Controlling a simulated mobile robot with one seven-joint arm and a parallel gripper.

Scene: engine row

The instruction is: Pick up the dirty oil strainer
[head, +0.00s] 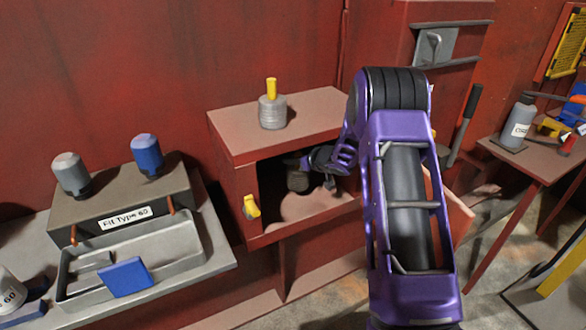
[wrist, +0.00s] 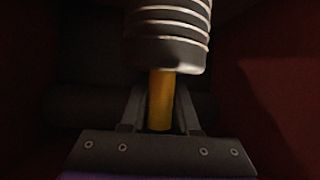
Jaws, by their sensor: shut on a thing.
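A dark, brownish-grey ribbed strainer (head: 298,178) is inside the open red cabinet (head: 232,190), in its shadow. It looks like the dirty oil strainer, darker than the one on top. In the wrist view the strainer (wrist: 168,40) has pale rings, a dark end and a yellow handle (wrist: 161,98). My gripper (wrist: 160,105) is shut on the yellow handle, one finger on each side. In the head view my gripper (head: 318,163) reaches into the cabinet from the right. I cannot tell whether the strainer touches the cabinet floor.
A lighter grey strainer (head: 272,111) with a yellow handle stands on the cabinet top. The cabinet roof and side walls are close around my gripper. An open cabinet door (head: 458,205) is at the right. A grey tray (head: 185,252) and a labelled stand (head: 100,205) are at the left.

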